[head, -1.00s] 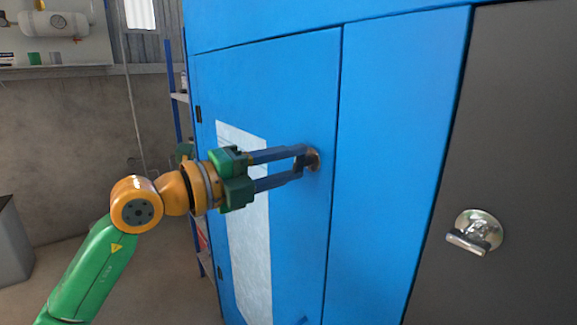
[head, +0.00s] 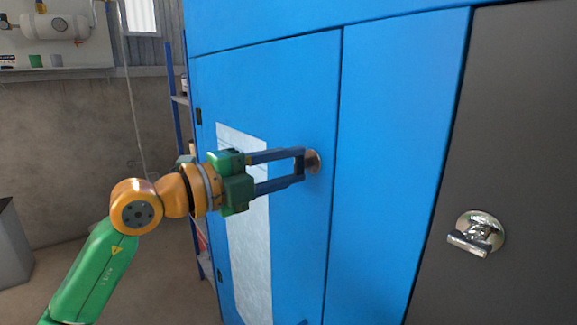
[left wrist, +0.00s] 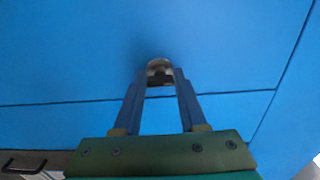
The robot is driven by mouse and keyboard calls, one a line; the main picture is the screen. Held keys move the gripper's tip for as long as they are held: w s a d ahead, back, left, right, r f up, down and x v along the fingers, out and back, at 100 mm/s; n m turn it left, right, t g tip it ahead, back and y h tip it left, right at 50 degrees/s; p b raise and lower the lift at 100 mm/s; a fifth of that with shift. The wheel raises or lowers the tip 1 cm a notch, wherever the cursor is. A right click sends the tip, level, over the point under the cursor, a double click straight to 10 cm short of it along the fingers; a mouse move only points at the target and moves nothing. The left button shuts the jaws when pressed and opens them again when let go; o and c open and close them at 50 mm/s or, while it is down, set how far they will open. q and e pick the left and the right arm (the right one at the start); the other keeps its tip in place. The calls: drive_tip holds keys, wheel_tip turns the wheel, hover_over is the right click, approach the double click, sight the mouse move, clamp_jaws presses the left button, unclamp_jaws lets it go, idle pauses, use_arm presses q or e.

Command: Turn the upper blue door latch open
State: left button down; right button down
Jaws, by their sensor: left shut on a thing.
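The blue door (head: 300,240) fills the middle of the head view. Its upper latch is a small round metallic fitting (head: 313,160) near the door's right edge. My left gripper (head: 300,164) has its two long blue-grey fingers at the latch and is shut on it; the fingers partly hide its handle. In the left wrist view the latch (left wrist: 158,66) shows between and just beyond the fingertips (left wrist: 160,78). My right gripper is not in view.
A silver T-shaped handle (head: 476,234) sits on the dark grey panel (head: 520,130) at the right. A pale sheet (head: 250,230) is on the blue door below my gripper. A shelf rack (head: 180,98) and a grey bin (head: 12,245) stand at the left.

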use_arm(q)
drive_tip(key=shift+c, duration=2.3)
unclamp_jaws()
drive_tip(key=b+v, duration=0.3)
drive_tip(key=v, duration=0.4)
